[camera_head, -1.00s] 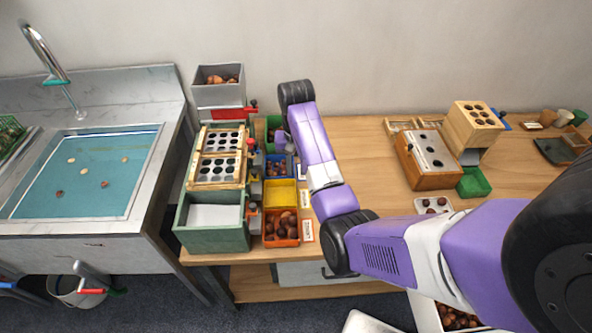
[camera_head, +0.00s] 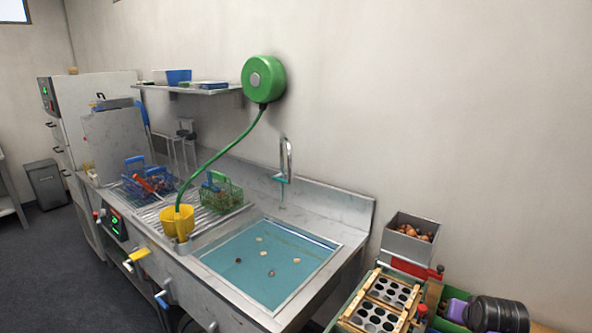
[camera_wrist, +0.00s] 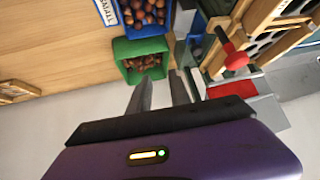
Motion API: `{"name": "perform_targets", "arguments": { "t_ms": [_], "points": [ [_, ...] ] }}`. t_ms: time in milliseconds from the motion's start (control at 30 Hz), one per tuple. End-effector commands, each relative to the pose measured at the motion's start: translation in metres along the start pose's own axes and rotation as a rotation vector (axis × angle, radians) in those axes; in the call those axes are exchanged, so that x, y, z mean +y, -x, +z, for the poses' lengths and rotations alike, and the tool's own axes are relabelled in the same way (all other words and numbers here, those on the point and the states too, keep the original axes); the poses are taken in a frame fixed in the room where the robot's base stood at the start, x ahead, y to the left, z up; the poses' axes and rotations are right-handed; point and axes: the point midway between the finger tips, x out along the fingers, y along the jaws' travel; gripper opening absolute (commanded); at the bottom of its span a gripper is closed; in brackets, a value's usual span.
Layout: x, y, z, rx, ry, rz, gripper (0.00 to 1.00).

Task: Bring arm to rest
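My arm shows only in part in the head view, as a black and purple link at the bottom right corner. My gripper (camera_wrist: 162,80) shows in the wrist view with two grey fingers spread apart and nothing between them. It is over the area beside a green bin (camera_wrist: 140,53) of chestnuts, whose near edge lies just beyond the fingertips. Whether the fingers touch the bin cannot be told. In the head view the gripper is hidden.
A wooden tray sorter with holes (camera_head: 385,296) and a red-handled grey hopper (camera_head: 409,240) of chestnuts stand close to my arm. The sink (camera_head: 270,262) holds water and several chestnuts. A blue bin (camera_wrist: 146,17) lies past the green bin. A bare wooden tabletop (camera_wrist: 50,45) is at the left.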

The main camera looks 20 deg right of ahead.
Motion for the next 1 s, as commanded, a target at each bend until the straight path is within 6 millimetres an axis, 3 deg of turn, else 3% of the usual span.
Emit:
{"name": "perform_targets", "arguments": {
  "t_ms": [167, 367, 700, 1000],
  "points": [
    [-0.029, 0.025, 0.030, 0.243, 0.118, -0.080, 0.24],
    [-0.059, 0.077, 0.073, 0.449, 0.221, -0.183, 0.24],
    [-0.087, 0.200, 0.160, 0.678, 0.337, -0.382, 0.24],
    [-0.083, 0.315, 0.225, 0.749, 0.390, -0.549, 0.24]
  ]
}}
